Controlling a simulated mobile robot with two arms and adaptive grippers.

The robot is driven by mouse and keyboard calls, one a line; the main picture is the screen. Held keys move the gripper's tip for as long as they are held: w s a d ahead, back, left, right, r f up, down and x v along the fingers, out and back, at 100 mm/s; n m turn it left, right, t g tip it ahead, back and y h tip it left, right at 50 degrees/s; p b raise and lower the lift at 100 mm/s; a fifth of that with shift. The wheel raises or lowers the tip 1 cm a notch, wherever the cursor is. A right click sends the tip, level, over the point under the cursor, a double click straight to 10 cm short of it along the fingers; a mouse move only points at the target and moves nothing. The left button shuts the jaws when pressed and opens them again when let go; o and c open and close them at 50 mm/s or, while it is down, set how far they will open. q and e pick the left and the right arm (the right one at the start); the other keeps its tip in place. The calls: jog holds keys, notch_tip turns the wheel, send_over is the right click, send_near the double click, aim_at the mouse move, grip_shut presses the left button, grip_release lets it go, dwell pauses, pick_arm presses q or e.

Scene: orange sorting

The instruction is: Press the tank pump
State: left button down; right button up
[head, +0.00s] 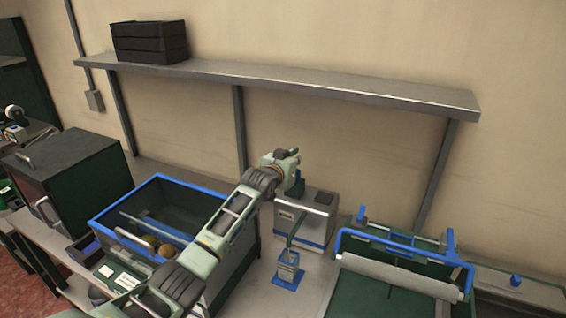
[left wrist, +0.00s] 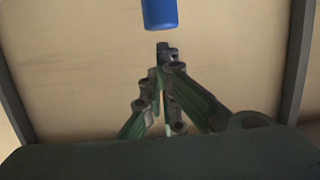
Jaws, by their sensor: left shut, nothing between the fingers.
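The blue-rimmed tank (head: 165,178) stands left of centre in the head view, with a round orange-brown fruit inside. My left arm reaches across its right side. My left gripper (head: 297,187) is above the bench, by the back left of a silver box with a blue base (head: 312,212). In the left wrist view its fingers (left wrist: 165,52) are together and empty. A blue rounded piece (left wrist: 160,14) shows just beyond the fingertips, with a small gap between. I cannot tell whether it is the tank pump, which I cannot make out in the head view.
A small blue-based holder (head: 287,272) stands under the box's spout. A roller frame with blue arms (head: 400,243) is at right. A dark cabinet (head: 75,170) is at left. A wall shelf (head: 290,85) with black crates (head: 149,42) runs above.

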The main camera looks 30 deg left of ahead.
pick_arm(q)
jog(key=b+v, duration=0.3)
jog(key=v, duration=0.6)
jog(key=shift+s, duration=0.45)
jog(key=shift+f, duration=0.1)
dwell(0.5)
dwell(0.6)
